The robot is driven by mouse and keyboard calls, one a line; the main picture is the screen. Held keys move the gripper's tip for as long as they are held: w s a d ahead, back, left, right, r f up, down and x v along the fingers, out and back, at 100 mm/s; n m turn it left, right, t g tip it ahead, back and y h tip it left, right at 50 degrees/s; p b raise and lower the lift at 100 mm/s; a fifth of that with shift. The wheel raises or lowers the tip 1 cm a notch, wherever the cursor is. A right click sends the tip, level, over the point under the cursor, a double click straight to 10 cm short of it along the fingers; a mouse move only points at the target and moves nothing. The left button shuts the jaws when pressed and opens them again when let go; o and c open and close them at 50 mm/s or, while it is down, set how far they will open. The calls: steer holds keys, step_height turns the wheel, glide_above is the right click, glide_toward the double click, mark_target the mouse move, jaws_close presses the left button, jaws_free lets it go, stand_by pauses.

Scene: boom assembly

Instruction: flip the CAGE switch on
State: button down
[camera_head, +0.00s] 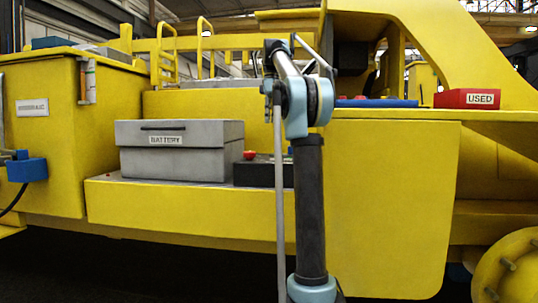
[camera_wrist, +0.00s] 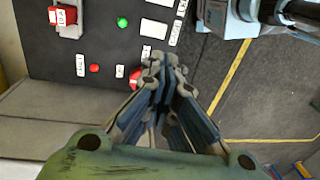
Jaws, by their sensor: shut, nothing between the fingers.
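A black control panel (camera_wrist: 95,45) fills the upper left of the wrist view, with a red switch (camera_wrist: 66,16) at the far left. A second red part (camera_wrist: 136,77) sits at the panel's lower right, partly hidden by my gripper (camera_wrist: 160,68). White labels (camera_wrist: 154,29) stand beside the controls, turned sideways; I cannot tell which one reads CAGE. My gripper is shut and empty, its tips over the panel's lower right edge, close to the second red part. I cannot tell whether they touch. In the head view the panel (camera_head: 258,173) is partly behind my arm.
A green light (camera_wrist: 122,22) and a red light (camera_wrist: 95,68) are on the panel. A grey BATTERY box (camera_head: 180,160) stands left of the panel on the yellow ledge (camera_head: 190,207). A red USED bin (camera_head: 467,99) is at the right. Dark floor lies right of the panel.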

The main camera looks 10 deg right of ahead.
mark_target(270, 161)
steer(key=shift+f, duration=0.1)
steer(key=f, duration=0.4)
steer(key=s+f, duration=0.1)
steer(key=f, duration=0.8)
steer(key=shift+s+a+f, duration=0.25)
steer(key=shift+s+f, duration=0.1)
steer(key=shift+f, duration=0.05)
steer(key=shift+s+a+f+t, duration=0.1)
steer(key=shift+s+f+t, duration=0.05)
steer(key=shift+f+t, duration=0.15)
steer(key=shift+w+r, duration=0.1)
steer(key=shift+w, duration=0.1)
steer(key=shift+w+d+r, duration=0.2)
steer(key=shift+w+d, duration=0.1)
steer(key=shift+w, duration=0.25)
stand_by(0.4)
step_height(270, 161, up, 14)
steer(key=s, duration=0.1)
steer(key=shift+s+a, duration=0.25)
steer(key=shift+a, duration=0.05)
